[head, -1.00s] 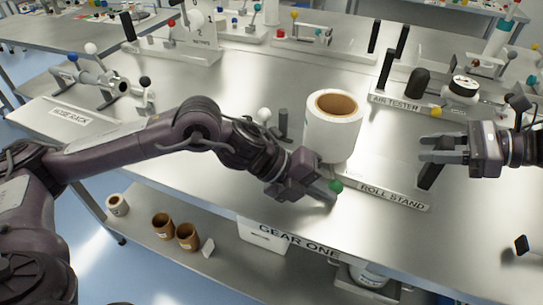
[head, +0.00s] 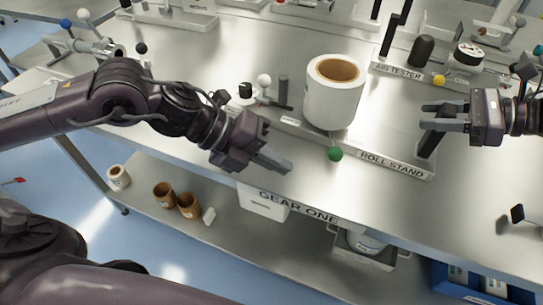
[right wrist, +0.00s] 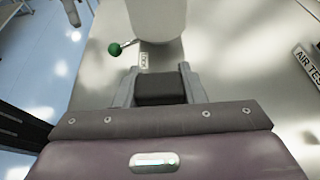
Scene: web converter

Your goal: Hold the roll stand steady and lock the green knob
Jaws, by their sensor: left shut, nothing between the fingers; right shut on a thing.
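The roll stand (head: 395,165) is a low, labelled base near the table's front edge, carrying a large white roll (head: 331,104) with a brown core. The green knob (head: 335,154) sits on a thin lever at the stand's front, below the roll; it also shows in the right wrist view (right wrist: 114,49). My left gripper (head: 284,164) is shut and empty, left of the knob and apart from it. My right gripper (head: 430,116) is shut on the black upright block (head: 428,145) at the stand's right end. In the right wrist view the block (right wrist: 160,88) fills the space between the fingers.
A white-balled lever (head: 264,80) and dark post stand left of the roll. The air tester (head: 397,71) stands behind, at the right. The bare table front (head: 330,190) is narrow. A lower shelf holds brown cups (head: 163,194) and a white bin (head: 262,203).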

